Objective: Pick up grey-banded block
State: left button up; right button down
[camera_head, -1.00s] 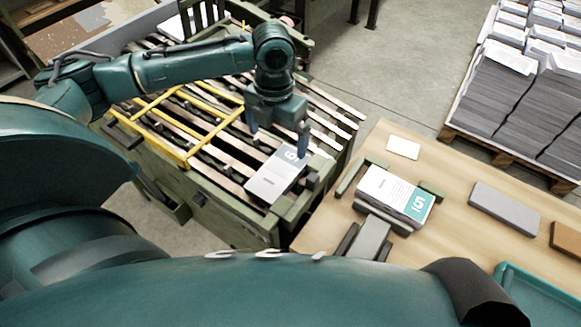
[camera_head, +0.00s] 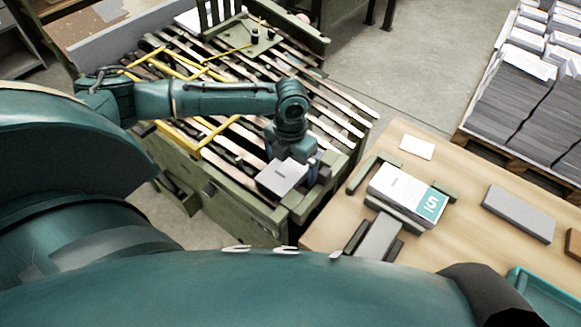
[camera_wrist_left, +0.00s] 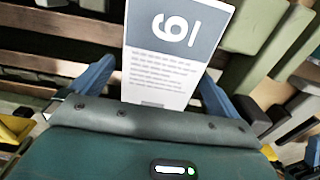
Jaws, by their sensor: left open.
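The grey-banded block (camera_head: 279,180) is a white stack of pages on the slatted roller table, at its front right corner. In the left wrist view its grey band with a 6 (camera_wrist_left: 176,27) and printed lines show clearly. My left gripper (camera_head: 290,160) is over the block's far part, pointing down. In the left wrist view its blue fingers (camera_wrist_left: 156,72) are open, one on each side of the block, with gaps between them and its edges. My right gripper is out of view.
A teal-banded block marked 5 (camera_head: 407,193) lies between green guides on the wooden table (camera_head: 330,232). A grey slab (camera_head: 519,213) and a white card (camera_head: 417,147) lie there too. A yellow frame (camera_head: 205,138) crosses the slats. Green rails stand beside the grey-banded block.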

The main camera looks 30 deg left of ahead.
pick_arm(q)
jog(key=shift+c, duration=0.6)
jog(key=c, duration=1)
jog(key=shift+c, duration=0.2)
jog(key=shift+r, duration=0.15)
